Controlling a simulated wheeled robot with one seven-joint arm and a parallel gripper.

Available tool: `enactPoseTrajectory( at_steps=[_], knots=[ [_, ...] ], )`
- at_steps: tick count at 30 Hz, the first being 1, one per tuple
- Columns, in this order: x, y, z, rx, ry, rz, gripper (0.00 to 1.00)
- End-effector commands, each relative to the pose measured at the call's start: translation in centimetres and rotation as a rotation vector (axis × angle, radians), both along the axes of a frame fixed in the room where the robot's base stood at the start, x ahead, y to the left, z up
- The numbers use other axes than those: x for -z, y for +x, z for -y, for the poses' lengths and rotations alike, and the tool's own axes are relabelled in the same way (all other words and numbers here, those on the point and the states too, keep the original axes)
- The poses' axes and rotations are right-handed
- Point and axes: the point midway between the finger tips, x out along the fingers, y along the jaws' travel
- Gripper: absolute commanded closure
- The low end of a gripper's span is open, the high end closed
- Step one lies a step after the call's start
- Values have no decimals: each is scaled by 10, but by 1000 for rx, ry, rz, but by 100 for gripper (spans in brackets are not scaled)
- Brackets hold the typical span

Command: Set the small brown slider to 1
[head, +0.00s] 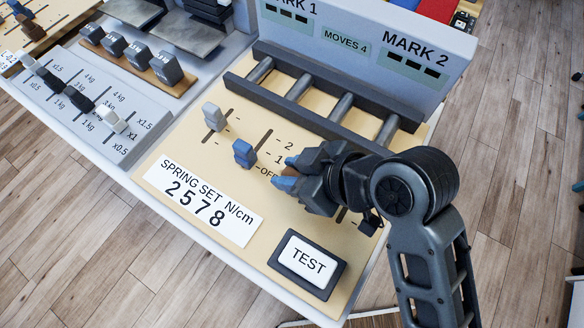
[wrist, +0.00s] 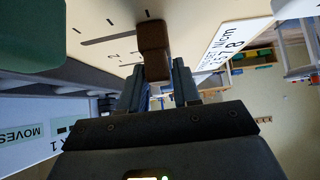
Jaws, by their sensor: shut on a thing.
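The small brown slider (wrist: 153,38) stands up from the cream panel in the wrist view. My gripper (wrist: 158,78) is shut on it, one finger on each side. A dark slot runs left from the slider, with scale numbers and ticks beside it. The slider is at the slot's right end as seen there, but its exact mark cannot be read.
A grey slider (head: 214,116) stands left of the blue one. The SPRING SET sign (head: 203,202) reads 2578 N/cm. The TEST button (head: 307,265) is in front. A rack with several bars (head: 340,107) and the MARK board (head: 350,40) stand behind.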

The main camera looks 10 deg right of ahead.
Motion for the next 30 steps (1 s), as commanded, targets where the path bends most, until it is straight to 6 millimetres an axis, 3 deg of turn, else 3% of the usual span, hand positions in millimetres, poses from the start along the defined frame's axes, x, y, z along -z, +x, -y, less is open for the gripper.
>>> enactPoseTrajectory(
  at_steps=[5, 14, 22, 30],
  knots=[
    [0, 0, 0, 0, 0, 0, 100],
    [0, 0, 1, 1, -1, 0, 100],
    [-1, 26, 20, 3, -2, 0, 100],
    [0, 28, 22, 1, 0, -1, 100]
  ],
)
